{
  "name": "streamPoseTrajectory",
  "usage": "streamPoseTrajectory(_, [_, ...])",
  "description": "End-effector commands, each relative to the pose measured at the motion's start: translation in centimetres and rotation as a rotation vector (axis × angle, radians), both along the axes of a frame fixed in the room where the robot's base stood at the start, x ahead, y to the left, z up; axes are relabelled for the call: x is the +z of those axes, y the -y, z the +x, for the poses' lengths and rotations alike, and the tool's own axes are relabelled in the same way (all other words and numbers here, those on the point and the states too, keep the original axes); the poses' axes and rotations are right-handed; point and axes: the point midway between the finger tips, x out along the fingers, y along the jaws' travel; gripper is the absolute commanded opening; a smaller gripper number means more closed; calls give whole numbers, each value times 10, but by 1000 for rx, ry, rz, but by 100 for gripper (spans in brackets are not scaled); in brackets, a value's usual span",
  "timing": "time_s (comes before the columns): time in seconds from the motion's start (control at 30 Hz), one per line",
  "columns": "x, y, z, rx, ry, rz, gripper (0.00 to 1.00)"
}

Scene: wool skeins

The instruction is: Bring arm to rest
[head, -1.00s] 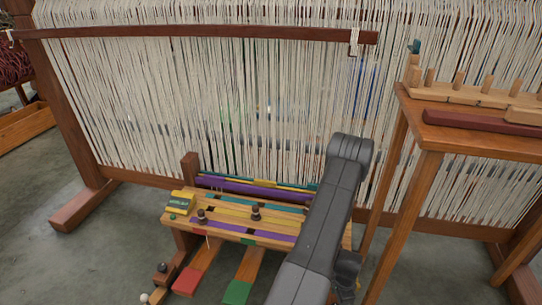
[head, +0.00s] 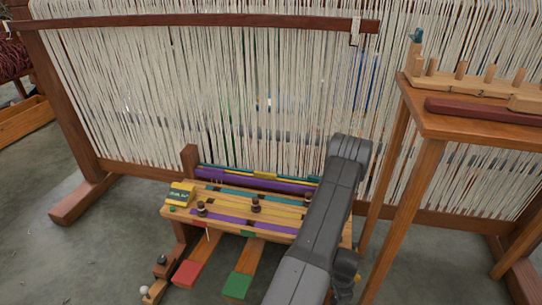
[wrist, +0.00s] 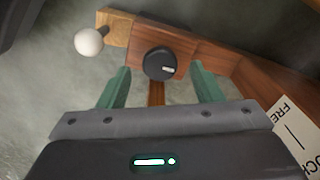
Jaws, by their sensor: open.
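My grey arm (head: 315,225) reaches up and over the right part of the striped bench in the head view; its gripper is hidden there. In the wrist view my gripper (wrist: 160,86) is open, with two green fingers apart and nothing held. A round black knob with a white mark (wrist: 160,64) shows on a wooden piece between and beyond the fingertips. I cannot tell how far the fingers are from it.
A white ball (wrist: 88,42) and a FREE/LOCK card (wrist: 298,128) flank the knob. A threaded loom (head: 200,100) stands behind the bench (head: 177,216). A wooden table (head: 470,125) stands close on the right. Red (head: 187,273) and green (head: 237,286) pedals lie in front.

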Motion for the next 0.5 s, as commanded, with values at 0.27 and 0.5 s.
streamPoseTrajectory(0.27, [-19,0,0,136,0,0,59])
streamPoseTrajectory(0.5, [-19,0,0,333,0,0,59])
